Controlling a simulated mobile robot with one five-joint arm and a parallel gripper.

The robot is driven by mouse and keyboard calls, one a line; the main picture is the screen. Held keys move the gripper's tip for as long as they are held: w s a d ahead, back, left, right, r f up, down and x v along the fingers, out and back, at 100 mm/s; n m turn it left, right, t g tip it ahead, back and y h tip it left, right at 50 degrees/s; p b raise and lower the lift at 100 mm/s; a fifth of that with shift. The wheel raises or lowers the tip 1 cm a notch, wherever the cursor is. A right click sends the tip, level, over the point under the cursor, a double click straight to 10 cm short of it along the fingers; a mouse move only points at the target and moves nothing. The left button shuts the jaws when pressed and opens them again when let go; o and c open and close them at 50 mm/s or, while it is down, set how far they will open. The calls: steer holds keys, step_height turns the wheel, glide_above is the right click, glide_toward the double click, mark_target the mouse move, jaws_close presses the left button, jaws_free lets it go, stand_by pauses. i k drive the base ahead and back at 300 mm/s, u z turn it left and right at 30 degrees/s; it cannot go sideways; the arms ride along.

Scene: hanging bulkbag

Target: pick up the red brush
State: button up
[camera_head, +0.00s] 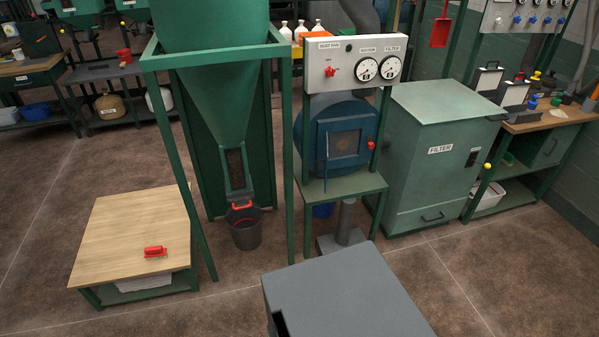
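The red brush (155,250) lies on the wooden top of a low green-framed table (135,215), near its front edge and right of its middle. It has a red top and a pale strip along its lower side. Nothing touches it from above. My gripper is not in view.
A green hopper frame (181,170) stands right beside the low table, its leg close to the table's right edge. A dark bucket (244,230) stands under the hopper spout. A green filter cabinet (433,160) is further right. Brown floor (190,312) is clear in front of the table.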

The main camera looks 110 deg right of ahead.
mark_target(158, 252)
steer(key=z, duration=0.35)
steer(key=i, duration=0.25)
steer(key=z, duration=3.9)
steer(key=i, duration=1)
steer(key=u, duration=2.25)
